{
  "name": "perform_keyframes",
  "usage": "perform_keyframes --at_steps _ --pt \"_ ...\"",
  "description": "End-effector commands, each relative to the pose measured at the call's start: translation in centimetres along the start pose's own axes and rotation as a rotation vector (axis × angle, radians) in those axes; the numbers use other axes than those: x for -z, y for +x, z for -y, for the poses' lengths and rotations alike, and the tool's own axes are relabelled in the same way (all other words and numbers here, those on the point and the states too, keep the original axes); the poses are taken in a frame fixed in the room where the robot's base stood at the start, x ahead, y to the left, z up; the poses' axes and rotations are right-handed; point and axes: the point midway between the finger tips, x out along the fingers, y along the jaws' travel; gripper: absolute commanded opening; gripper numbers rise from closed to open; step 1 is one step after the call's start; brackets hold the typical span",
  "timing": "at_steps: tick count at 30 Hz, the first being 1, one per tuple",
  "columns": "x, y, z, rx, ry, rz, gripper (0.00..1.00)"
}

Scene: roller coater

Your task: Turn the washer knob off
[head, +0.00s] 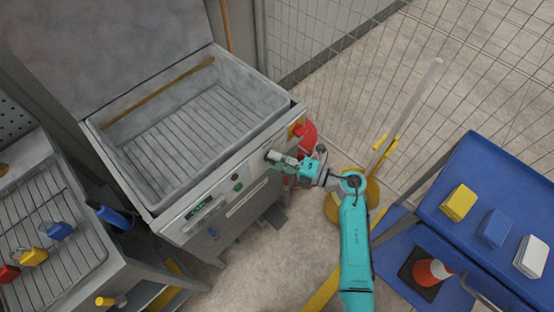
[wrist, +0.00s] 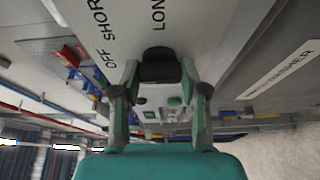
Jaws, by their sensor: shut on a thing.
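The washer (head: 169,220) is a grey metal basin unit with its lid raised, at the left-centre of the head view. My gripper (head: 281,159) is at the right part of its front panel, where it hides the knob in that view. In the wrist view the black knob (wrist: 157,66) sits between my two fingertips, and my gripper (wrist: 158,76) is shut on it. The panel beside the knob bears the words OFF, SHORT and LONG, partly cut off. I cannot tell which word the knob points to.
A red knob (head: 299,130) on a yellow plate sits at the washer's right corner. A blue cart (head: 485,190) with coloured blocks and a cone stands right. A rack (head: 45,245) with padlocks stands left. A mesh fence (head: 370,60) is behind. Floor between is partly open.

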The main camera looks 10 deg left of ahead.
Motion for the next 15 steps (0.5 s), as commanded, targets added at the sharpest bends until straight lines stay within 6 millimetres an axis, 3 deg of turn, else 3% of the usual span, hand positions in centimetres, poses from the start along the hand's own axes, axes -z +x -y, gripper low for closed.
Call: perform_keyframes --at_steps 4,5,7,15 --pt "0.12 0.01 0.14 0.002 0.001 -0.002 0.09" --pt "0.12 0.01 0.14 0.002 0.001 -0.002 0.51" --pt "0.11 0.01 0.13 0.002 0.001 -0.002 0.69" --pt "0.04 0.0 0.06 0.0 0.001 -0.001 0.69"
